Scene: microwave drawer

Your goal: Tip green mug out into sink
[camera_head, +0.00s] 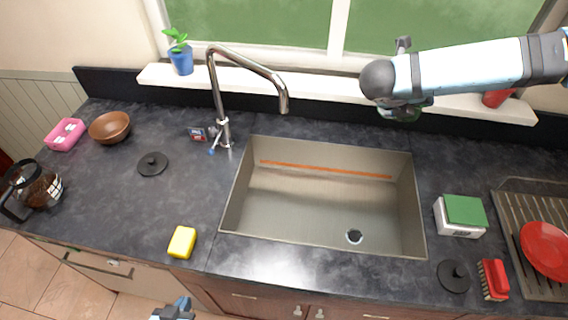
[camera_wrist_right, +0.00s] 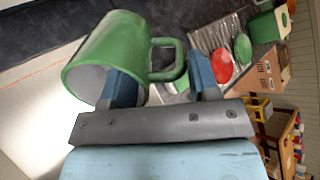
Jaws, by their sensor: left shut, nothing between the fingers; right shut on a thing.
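The green mug (camera_wrist_right: 108,42) is at my right gripper (camera_wrist_right: 162,82), which is shut on it around the handle side. In the right wrist view the mug lies tilted, its pale inside facing the lower left. In the head view my right arm comes in from the right, above the windowsill behind the sink; only a small dark green part of the mug (camera_head: 412,110) shows under it. The steel sink (camera_head: 310,205) is below and in front. My left gripper (camera_head: 173,310) is shut and empty at the bottom edge, partly cut off.
A tall faucet (camera_head: 218,95) stands at the sink's back left. A yellow sponge (camera_head: 182,242) lies left of the sink. A green and white box (camera_head: 463,213), a black lid (camera_head: 454,275), a red brush (camera_head: 493,279) and a rack with a red plate (camera_head: 546,250) are right of it.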

